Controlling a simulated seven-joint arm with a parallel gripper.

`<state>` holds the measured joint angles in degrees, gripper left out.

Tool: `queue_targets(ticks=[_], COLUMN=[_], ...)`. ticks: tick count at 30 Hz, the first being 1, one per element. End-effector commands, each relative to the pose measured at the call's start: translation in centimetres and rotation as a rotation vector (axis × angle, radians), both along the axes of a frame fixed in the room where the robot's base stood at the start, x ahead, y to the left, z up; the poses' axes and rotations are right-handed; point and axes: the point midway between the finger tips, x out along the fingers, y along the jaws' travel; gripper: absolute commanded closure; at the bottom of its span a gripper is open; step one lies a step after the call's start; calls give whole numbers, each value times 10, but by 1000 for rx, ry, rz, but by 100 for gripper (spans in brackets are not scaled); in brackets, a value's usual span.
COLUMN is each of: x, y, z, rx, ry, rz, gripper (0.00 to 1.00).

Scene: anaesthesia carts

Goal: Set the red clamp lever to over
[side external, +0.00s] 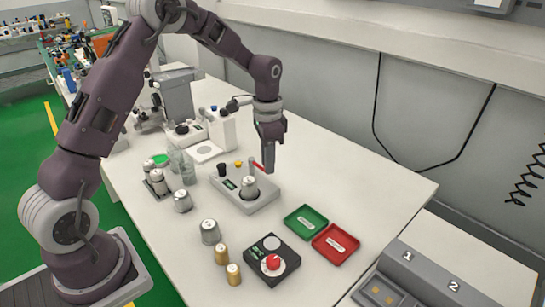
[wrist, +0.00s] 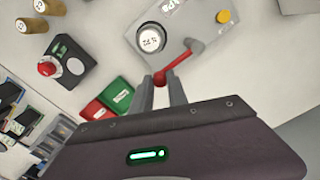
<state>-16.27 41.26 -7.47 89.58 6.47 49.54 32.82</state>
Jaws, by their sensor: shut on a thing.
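The red clamp lever (side external: 261,167) is on a light grey fixture (side external: 262,199) in the middle of the table. In the wrist view the lever (wrist: 178,62) runs from a grey pivot down to the left, and its end lies between my fingertips. My gripper (side external: 270,172) points down over the fixture's far right side. In the wrist view my gripper (wrist: 163,85) is shut on the lever's end. A silver canister (side external: 249,188) with a labelled white top stands on the fixture beside the lever. The fixture also bears a yellow button (wrist: 223,16) and a black knob (side external: 221,169).
A green tray (side external: 293,226) and a red tray (side external: 322,253) lie to the right of the fixture. A black box with a red knob (side external: 272,263) is in front. Several metal and gold canisters stand at left. A microscope-like device (side external: 180,98) is behind.

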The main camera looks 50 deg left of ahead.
Motion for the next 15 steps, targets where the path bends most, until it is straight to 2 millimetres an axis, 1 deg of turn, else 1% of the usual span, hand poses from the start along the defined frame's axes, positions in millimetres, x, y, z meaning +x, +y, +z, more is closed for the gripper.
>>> queue_targets(ticks=[15], x=[-31], y=[8], z=[1], rx=[-1], ry=[-2], rz=[-459], gripper=[100])
